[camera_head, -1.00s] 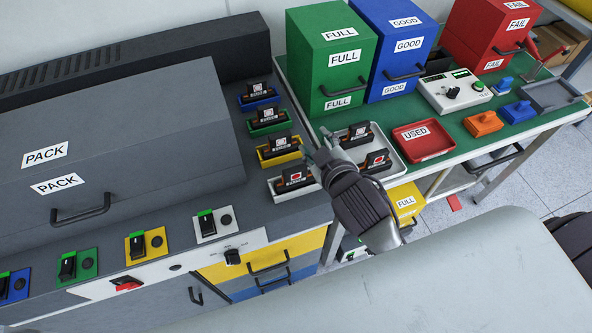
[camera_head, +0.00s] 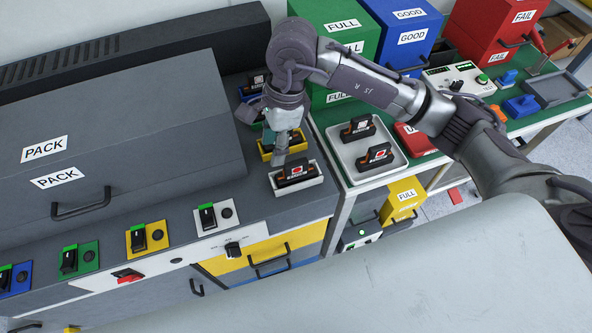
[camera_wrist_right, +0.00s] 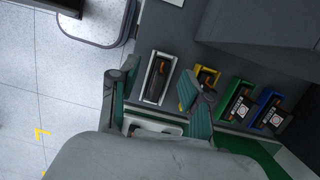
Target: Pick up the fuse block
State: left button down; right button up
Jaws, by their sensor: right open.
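A black fuse block with a red-marked label (camera_head: 296,172) sits in a white holder (camera_head: 283,187) at the front of the grey bench. My right gripper (camera_head: 279,150) is open and empty, pointing down just behind this block. In the right wrist view the block (camera_wrist_right: 158,80) in its white holder lies ahead, between my spread fingers (camera_wrist_right: 156,100). Behind it are yellow, green and blue holders; my gripper and forearm partly hide these. Two more blocks (camera_head: 357,130) (camera_head: 375,155) lie in a white tray (camera_head: 349,167). My left gripper is not in view.
A grey PACK cover (camera_head: 120,140) stands left of the holders. Green (camera_head: 330,97), blue and red (camera_head: 490,35) boxes stand at the back right. A red USED tray (camera_head: 410,140) is partly behind my arm. Switches line the front panel.

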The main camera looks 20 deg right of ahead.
aim_at(296, 163)
jog(key=w+d+h, duration=0.2)
jog(key=d, duration=0.3)
jog(key=shift+t+h, duration=0.3)
jog(key=f+p, duration=0.1)
jog(key=f, duration=0.6)
jog(key=shift+s+a+f+p, duration=0.1)
jog(key=shift+s+a+p, duration=0.1)
jog(key=shift+p, duration=0.2)
jog(key=f+p, duration=0.1)
jog(key=f, duration=0.1)
jog(key=f+p, duration=0.1)
jog(key=f, duration=0.1)
jog(key=shift+s+d+f, duration=0.1)
jog(key=shift+d+f, duration=0.1)
jog(key=shift+f, duration=0.75)
grip_shut()
